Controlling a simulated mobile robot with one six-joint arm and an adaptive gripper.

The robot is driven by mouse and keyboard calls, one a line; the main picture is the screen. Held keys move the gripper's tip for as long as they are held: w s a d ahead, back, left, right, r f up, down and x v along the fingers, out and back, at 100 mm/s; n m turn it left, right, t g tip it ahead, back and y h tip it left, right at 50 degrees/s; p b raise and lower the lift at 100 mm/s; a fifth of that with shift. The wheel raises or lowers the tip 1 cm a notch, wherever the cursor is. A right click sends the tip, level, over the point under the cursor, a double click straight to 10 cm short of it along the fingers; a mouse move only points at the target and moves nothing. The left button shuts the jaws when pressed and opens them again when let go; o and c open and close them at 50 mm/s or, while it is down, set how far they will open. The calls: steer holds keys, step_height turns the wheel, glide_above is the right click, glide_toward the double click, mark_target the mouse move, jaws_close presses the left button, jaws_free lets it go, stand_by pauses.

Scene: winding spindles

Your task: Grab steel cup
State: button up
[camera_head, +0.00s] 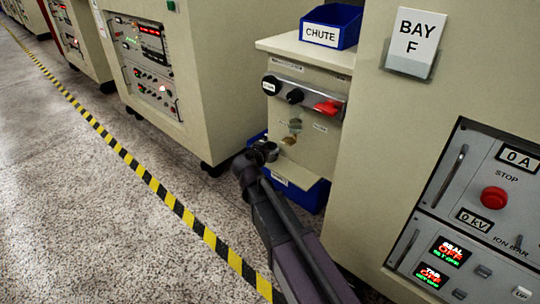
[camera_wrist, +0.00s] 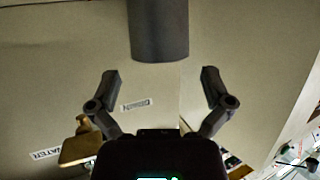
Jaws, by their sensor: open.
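My gripper (camera_head: 262,152) is low in front of the small cream cabinet (camera_head: 310,155) in the head view. In the wrist view its two fingers are spread wide, with the gap between the tips (camera_wrist: 160,75) empty. A dark grey cylinder (camera_wrist: 160,30) stands beyond the fingertips at the top centre, cut off by the frame edge. I cannot tell whether it is the steel cup. No steel cup shows clearly in the head view.
The cabinet front carries black knobs (camera_head: 295,96), a red handle (camera_head: 328,107) and a brass fitting (camera_head: 289,140). A blue CHUTE bin (camera_head: 334,22) sits on top; another blue bin (camera_head: 313,196) is below. A control panel (camera_head: 480,215) stands right. Speckled floor (camera_head: 70,200) is open at left.

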mark_target(272, 144)
steer(key=shift+b+x, duration=0.6)
steer(key=shift+x, duration=1.35)
steer(key=shift+f, duration=0.1)
steer(key=shift+s, duration=0.1)
steer(key=c, duration=1)
